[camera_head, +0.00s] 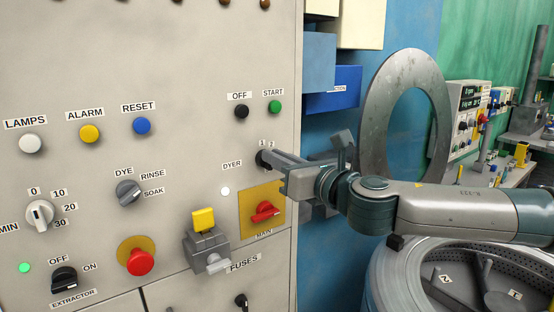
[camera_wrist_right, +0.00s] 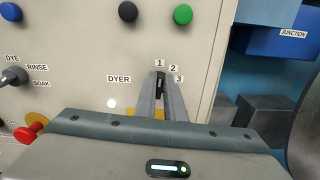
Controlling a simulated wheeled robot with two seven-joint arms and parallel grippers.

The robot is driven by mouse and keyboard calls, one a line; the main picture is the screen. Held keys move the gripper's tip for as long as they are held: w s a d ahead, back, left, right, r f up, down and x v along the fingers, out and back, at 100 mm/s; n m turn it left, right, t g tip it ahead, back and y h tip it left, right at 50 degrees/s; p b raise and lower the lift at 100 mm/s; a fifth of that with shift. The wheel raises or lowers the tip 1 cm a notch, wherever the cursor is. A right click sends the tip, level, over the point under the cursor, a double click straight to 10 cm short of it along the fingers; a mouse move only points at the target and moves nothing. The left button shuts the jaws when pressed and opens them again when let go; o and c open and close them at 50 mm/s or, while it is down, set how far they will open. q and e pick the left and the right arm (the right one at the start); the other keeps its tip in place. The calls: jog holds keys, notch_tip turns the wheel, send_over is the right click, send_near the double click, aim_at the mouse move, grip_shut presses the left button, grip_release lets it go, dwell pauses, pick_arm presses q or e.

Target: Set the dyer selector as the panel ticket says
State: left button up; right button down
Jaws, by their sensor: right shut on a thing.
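The dyer selector (camera_head: 262,158) is a small black knob at the right side of the beige panel, beside the DYER label. It also shows in the wrist view (camera_wrist_right: 160,82), with 1, 2 and 3 printed around its upper right. My right gripper (camera_head: 272,161) reaches in from the right and is shut on the knob; in the wrist view its two grey fingers (camera_wrist_right: 161,92) lie on either side. The knob looks about upright, towards 1, but the fingers partly cover it. I cannot make out a ticket with a setting. My left gripper is not in view.
The red main switch (camera_head: 265,212) on its yellow plate and the fuse block (camera_head: 207,247) sit below the selector. The green start button (camera_head: 274,107) and black off button (camera_head: 241,111) are above. A steel drum (camera_head: 385,285) with its round door (camera_head: 377,115) stands right.

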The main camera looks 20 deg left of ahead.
jog(key=m, duration=0.7)
jog(key=f+m, duration=0.1)
jog(key=m, duration=0.7)
jog(key=w+f+m, duration=0.1)
jog(key=m, duration=0.6)
jog(key=shift+d+f+m, duration=0.15)
jog(key=shift+d+m, duration=0.25)
jog(key=c, duration=1.8)
grip_release()
jog(key=shift+c, duration=0.2)
jog(key=shift+s, duration=0.1)
